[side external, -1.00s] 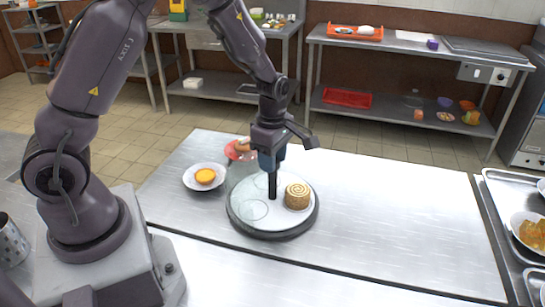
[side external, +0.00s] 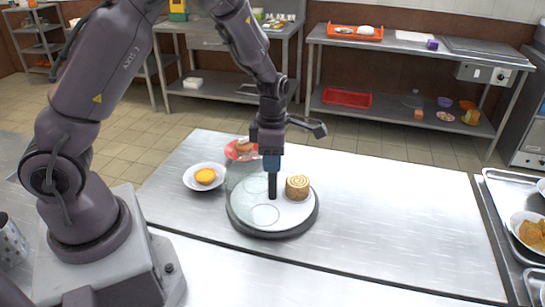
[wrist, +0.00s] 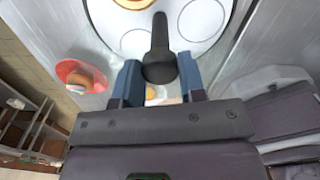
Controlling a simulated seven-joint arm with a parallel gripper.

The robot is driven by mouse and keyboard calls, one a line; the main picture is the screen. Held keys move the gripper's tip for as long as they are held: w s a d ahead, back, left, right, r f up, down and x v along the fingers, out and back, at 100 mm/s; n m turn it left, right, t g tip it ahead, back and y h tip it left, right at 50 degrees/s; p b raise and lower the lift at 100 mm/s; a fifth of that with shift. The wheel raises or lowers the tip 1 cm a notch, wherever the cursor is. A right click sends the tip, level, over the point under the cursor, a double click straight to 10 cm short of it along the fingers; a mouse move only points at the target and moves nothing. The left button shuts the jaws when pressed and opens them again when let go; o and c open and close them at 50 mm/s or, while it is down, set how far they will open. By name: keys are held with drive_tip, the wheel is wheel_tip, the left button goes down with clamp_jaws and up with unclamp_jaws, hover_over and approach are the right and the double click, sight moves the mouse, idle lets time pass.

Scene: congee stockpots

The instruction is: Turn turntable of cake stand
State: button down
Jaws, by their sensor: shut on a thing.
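The cake stand's round pale turntable (side external: 285,213) sits on a dark base on the steel table, with faint circles marked on its top. A black upright handle (side external: 272,188) rises from it; it shows large in the wrist view (wrist: 158,48). My gripper (side external: 272,168) points down from above, its blue fingers on either side of the handle and shut on it. The fingers also show in the wrist view (wrist: 160,78). A rolled cake (side external: 297,187) with a spiral top stands on the turntable, right of the handle. Its edge shows at the wrist view's top.
A white plate with a yellow-orange item (side external: 205,177) lies left of the stand. A red plate (side external: 236,152) with a brown item lies behind it. The steel table (side external: 400,215) is clear to the right; metal trays (side external: 505,205) stand at the far right.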

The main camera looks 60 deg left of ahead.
drive_tip(key=shift+n, duration=6.2)
drive_tip(key=c, duration=0.7)
unclamp_jaws()
wheel_tip(320, 180, up, 13)
